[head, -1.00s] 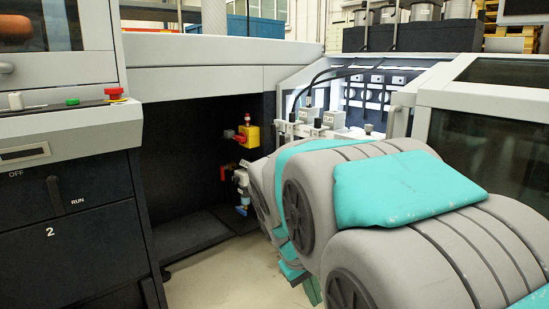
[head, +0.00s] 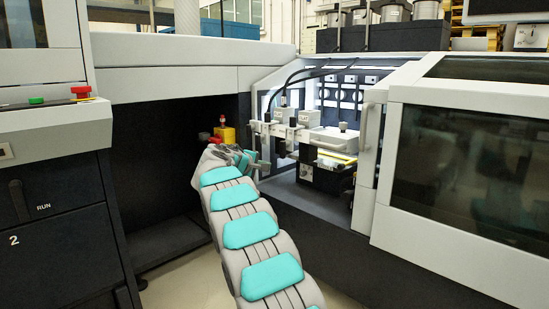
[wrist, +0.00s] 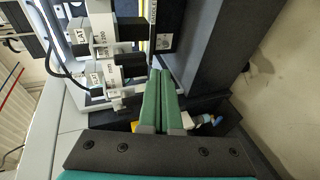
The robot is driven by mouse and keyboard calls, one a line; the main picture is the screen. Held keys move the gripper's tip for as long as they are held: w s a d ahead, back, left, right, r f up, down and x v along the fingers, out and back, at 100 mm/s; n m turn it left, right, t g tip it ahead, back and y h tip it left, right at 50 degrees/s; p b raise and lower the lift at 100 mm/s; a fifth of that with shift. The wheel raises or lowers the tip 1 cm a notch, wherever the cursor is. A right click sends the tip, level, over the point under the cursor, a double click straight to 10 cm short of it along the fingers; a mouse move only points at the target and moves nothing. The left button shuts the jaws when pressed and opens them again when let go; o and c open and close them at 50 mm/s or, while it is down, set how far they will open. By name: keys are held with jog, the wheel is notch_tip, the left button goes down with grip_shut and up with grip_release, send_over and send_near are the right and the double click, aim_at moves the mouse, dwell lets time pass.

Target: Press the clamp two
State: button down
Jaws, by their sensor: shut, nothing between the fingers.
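The stitching unit (head: 303,130) with its grey clamp-like blocks sits in the open bay of the machine. In the wrist view two labelled grey blocks with black knobs show at upper left: an upper block (wrist: 101,37) and a lower block (wrist: 101,76). I cannot tell which one is clamp two. My gripper (head: 250,160) is left of the stitching unit, partly hidden by my own wrist. In the wrist view my gripper (wrist: 162,74) has its green fingers together and empty, pointing just right of the blocks, apparently without touching them.
A yellow switch box (head: 226,134) is just behind my wrist. A white-framed glass cover (head: 470,160) closes off the right side. A control panel with a red button (head: 81,92) stands at left. Black cables (head: 290,78) arch over the stitching unit. Floor is free at lower left.

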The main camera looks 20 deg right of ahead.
jog(key=w+n+t+h, duration=0.1)
jog(key=w+t+h, duration=0.1)
jog(key=w, duration=0.7)
jog(key=shift+w+d+f+n+t+h+b, duration=0.15)
jog(key=shift+w+f+n+t+h+b, duration=0.25)
jog(key=shift+t, duration=0.3)
